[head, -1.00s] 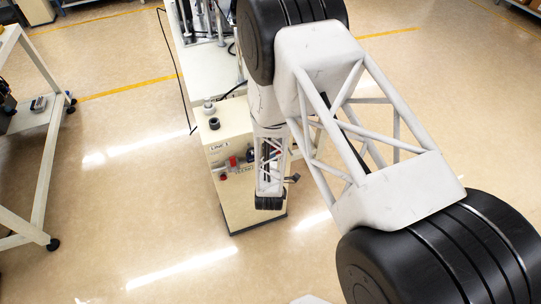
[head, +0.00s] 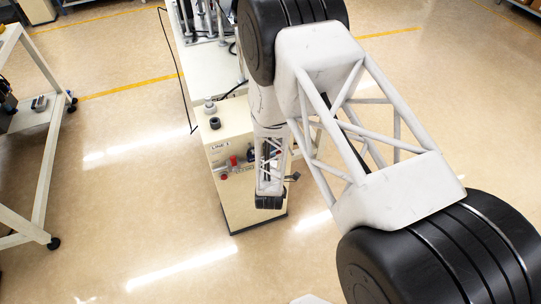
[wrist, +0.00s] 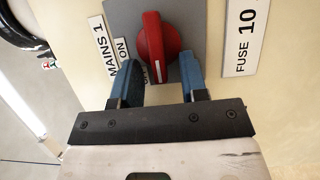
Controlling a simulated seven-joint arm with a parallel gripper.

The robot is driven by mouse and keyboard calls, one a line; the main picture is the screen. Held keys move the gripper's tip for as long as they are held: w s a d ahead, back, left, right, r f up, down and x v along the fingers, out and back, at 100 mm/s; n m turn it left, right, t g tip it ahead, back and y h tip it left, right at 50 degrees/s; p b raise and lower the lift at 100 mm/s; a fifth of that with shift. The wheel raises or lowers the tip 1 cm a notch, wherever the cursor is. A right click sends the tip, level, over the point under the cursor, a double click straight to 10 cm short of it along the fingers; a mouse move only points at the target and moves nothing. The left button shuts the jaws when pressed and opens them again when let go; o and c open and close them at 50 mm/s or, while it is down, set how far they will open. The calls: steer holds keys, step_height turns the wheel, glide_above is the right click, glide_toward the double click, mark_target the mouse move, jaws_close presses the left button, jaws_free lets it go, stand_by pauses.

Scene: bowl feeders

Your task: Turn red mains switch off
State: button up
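The red mains switch (wrist: 155,40) is a rotary knob on a grey plate (wrist: 188,14), with its grip running roughly up and down in the wrist view. A "MAINS 1" label (wrist: 100,42) and an "ON" label (wrist: 122,48) are to its left. My gripper (wrist: 160,72) is open, its two blue fingers apart and pointing at the panel. The knob's lower end lies between the fingertips in the picture; I cannot tell whether they touch it. Nothing is held.
A "FUSE 10" label (wrist: 245,38) is right of the switch. In the head view the cream cabinet (head: 242,212) bears a "LINE 1" label (head: 220,147) and red controls (head: 233,160). A shelf cart (head: 42,120) stands at the left, with open floor between.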

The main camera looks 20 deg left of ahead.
steer(key=v, duration=0.8)
steer(key=shift+w+a+r, duration=0.1)
stand_by(0.7)
